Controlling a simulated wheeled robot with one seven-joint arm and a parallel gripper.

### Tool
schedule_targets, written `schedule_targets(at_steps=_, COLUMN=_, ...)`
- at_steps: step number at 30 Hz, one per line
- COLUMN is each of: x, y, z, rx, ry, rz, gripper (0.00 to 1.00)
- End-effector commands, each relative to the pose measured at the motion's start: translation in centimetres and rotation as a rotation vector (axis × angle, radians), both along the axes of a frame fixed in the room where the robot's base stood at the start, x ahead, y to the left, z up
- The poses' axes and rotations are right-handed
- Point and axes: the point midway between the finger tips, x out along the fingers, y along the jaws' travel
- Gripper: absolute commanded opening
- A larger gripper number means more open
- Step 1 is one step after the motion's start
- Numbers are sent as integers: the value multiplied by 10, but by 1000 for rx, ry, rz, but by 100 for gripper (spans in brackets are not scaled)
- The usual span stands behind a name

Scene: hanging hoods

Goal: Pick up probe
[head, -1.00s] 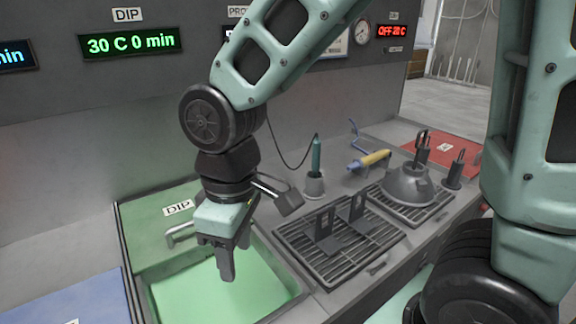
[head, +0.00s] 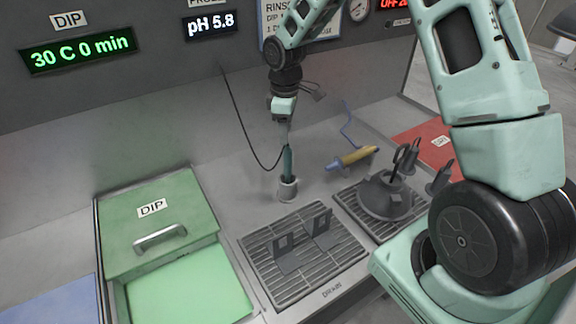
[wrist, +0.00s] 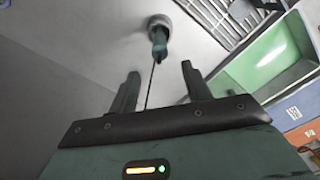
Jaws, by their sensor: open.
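The probe (head: 287,165) is a slim teal-green stick standing upright in a small grey holder cup (head: 288,189) on the counter, with a dark cable running from its top up to the panel. My gripper (head: 284,128) is above the probe's top in the head view, fingers pointing down. In the wrist view the probe (wrist: 158,43) and its cup (wrist: 159,22) lie ahead of the open fingers (wrist: 157,82), roughly in line with the gap between them. The cable shows between the fingers. The fingers are apart and hold nothing.
The drain grate (head: 258,272) with two upright brackets is in front of the cup. A yellow-handled tool (head: 352,158) with a blue cord and a grey dome (head: 384,197) stand to the right. The green DIP basin (head: 185,290) and its lid (head: 120,225) are at left.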

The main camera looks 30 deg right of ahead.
Motion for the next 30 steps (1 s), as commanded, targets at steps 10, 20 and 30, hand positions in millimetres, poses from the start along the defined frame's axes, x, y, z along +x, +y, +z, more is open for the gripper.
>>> schedule_targets(at_steps=10, x=-1, y=0, z=-46, rx=1, ry=1, rz=1, gripper=48)
schedule_targets(at_steps=20, x=-5, y=-4, z=-74, rx=0, ry=5, rz=1, gripper=48)
schedule_targets(at_steps=30, x=-4, y=-5, z=-100, rx=0, ry=-1, rz=-1, gripper=48)
